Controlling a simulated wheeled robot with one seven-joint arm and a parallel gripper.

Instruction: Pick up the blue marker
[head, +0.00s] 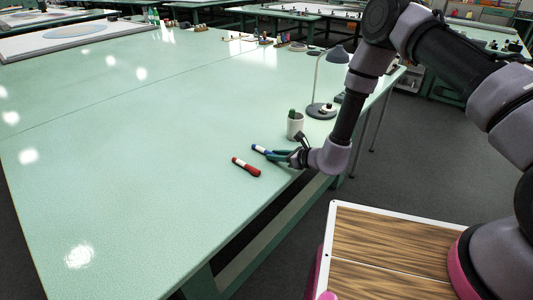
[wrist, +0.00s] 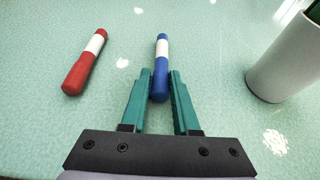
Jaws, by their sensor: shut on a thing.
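The blue marker (wrist: 161,70) has a white band and lies between the two green fingers of my gripper (wrist: 160,82) in the wrist view. The fingers close on its near part, and its far end sticks out ahead of them. In the head view the blue marker (head: 260,150) is at the table's right edge, partly hidden by my gripper (head: 277,155). I cannot tell whether it is clear of the table top.
A red marker (wrist: 85,63) with a white band lies to the left, apart from my gripper; it also shows in the head view (head: 246,167).

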